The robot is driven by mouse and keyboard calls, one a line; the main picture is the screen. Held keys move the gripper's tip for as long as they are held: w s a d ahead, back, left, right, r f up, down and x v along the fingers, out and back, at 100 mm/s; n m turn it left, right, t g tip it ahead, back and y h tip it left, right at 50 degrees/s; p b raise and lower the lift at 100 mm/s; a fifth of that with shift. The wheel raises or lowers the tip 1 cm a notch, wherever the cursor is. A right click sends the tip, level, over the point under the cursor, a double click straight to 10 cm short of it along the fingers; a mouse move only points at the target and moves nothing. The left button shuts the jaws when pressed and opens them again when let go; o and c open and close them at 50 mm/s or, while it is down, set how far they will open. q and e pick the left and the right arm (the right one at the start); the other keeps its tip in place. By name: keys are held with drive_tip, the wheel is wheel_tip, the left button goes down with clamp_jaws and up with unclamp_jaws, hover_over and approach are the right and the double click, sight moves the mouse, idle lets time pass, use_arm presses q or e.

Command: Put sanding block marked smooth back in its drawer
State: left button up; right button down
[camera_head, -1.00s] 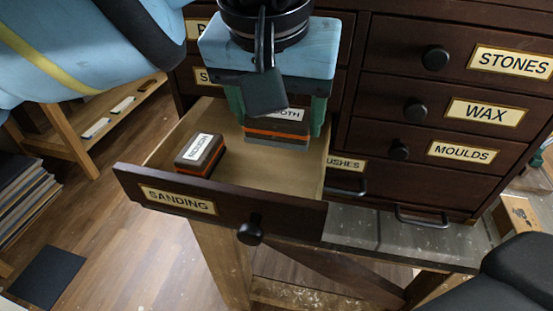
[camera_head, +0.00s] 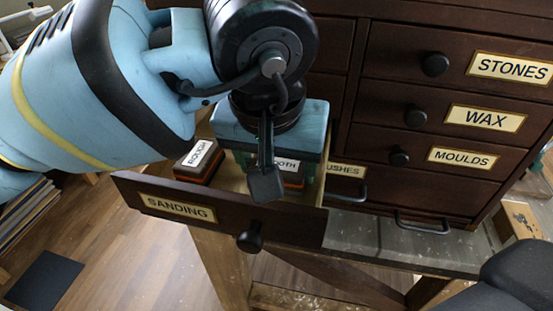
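The sanding block marked smooth (camera_head: 290,179), dark with an orange band and a white label showing "OOTH", is in the open SANDING drawer (camera_head: 225,213), at its right side. My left gripper (camera_head: 280,172) reaches down from above with its green fingers on either side of the block and appears shut on it. A black part of my gripper hides the block's left part. I cannot tell whether its underside touches the drawer floor. The block marked rough (camera_head: 199,161) sits to its left in the same drawer.
Closed drawers marked STONES (camera_head: 457,60), WAX (camera_head: 450,115) and MOULDS (camera_head: 430,158) are on the right. A grey bench top (camera_head: 385,235) lies below them. My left arm covers the upper left. The wooden floor is open at lower left.

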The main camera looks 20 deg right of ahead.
use_arm(q)
drive_tip(key=shift+f, duration=0.1)
drive_tip(key=shift+f, duration=0.1)
drive_tip(key=o, duration=0.7)
drive_tip(key=v, duration=1.2)
drive_tip(key=shift+r, duration=0.2)
